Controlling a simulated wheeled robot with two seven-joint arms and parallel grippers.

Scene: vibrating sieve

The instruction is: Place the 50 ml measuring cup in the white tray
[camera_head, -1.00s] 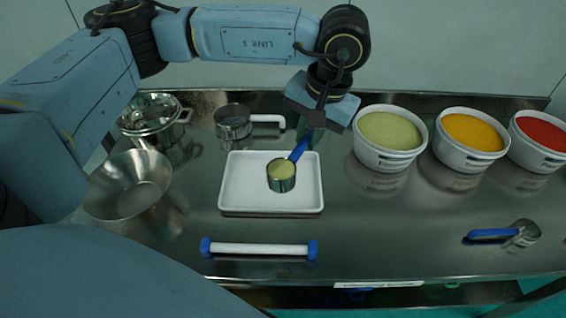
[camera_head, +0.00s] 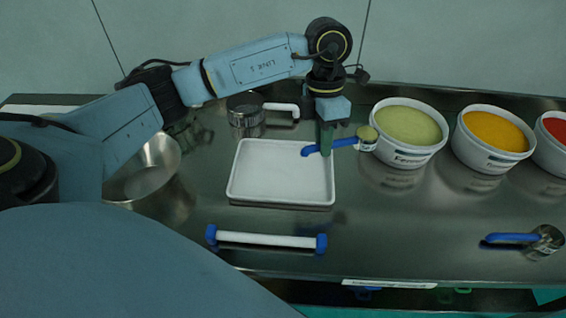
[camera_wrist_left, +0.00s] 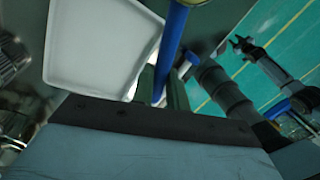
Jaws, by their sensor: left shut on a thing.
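My left gripper (camera_head: 325,147) is shut on the blue handle (camera_head: 338,143) of a small metal measuring cup (camera_head: 367,145). The cup points right, holds green powder, and is between the white tray and the green tub; its size mark is unreadable. The gripper is by the right back corner of the empty white tray (camera_head: 232,190).
Tubs of green (camera_head: 408,125), yellow (camera_head: 493,132) and red powder (camera_head: 556,132) stand at the back right. Another blue-handled cup (camera_head: 546,241) lies at right. A white bar with blue ends (camera_head: 265,240) lies in front of the tray. A metal bowl (camera_head: 145,175) and sieve (camera_head: 246,118) are left.

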